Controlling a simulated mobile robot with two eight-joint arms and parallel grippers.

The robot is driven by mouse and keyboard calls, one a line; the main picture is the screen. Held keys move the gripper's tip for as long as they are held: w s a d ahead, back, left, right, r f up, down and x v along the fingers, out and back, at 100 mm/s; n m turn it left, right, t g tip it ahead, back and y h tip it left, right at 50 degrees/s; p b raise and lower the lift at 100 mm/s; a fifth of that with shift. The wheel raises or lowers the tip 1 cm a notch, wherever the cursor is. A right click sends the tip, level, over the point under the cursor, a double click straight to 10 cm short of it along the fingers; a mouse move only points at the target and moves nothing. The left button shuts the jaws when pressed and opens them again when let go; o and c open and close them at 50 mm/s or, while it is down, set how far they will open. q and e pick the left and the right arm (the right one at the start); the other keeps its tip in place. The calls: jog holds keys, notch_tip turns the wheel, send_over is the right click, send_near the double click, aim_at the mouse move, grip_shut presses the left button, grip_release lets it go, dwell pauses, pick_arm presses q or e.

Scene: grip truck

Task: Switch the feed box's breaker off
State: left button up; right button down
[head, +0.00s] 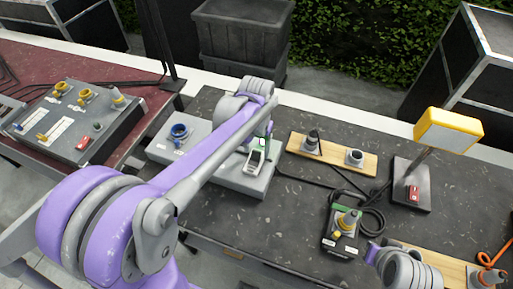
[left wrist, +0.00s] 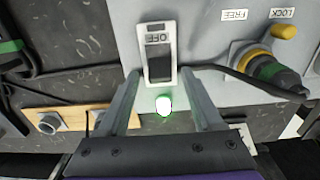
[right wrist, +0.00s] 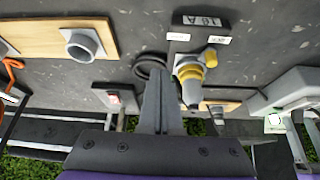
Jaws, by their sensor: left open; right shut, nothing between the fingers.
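The grey feed box (head: 243,182) stands on the dark table. Its breaker (head: 255,162) has a pale frame, and in the left wrist view the breaker (left wrist: 158,62) shows a dark rocker and an upside-down OFF label. The rocker's tilt is hard to tell. A lamp (left wrist: 163,105) beside it glows green. My left gripper (left wrist: 162,88) is open, its fingers on either side of the breaker's lamp end, with nothing between them; contact is unclear. In the head view my left arm partly covers the box. My right gripper (right wrist: 160,85) is shut and empty, away from the feed box.
A plug with a yellow collar (left wrist: 265,67) sits near FREE and LOCK labels. A small box with a yellow plug (head: 345,225) is near my right gripper. A wooden board with sockets (head: 333,155) and a yellow-headed lamp (head: 448,130) stand to the right.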

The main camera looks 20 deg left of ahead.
pick_arm(q)
grip_shut()
dwell(0.3)
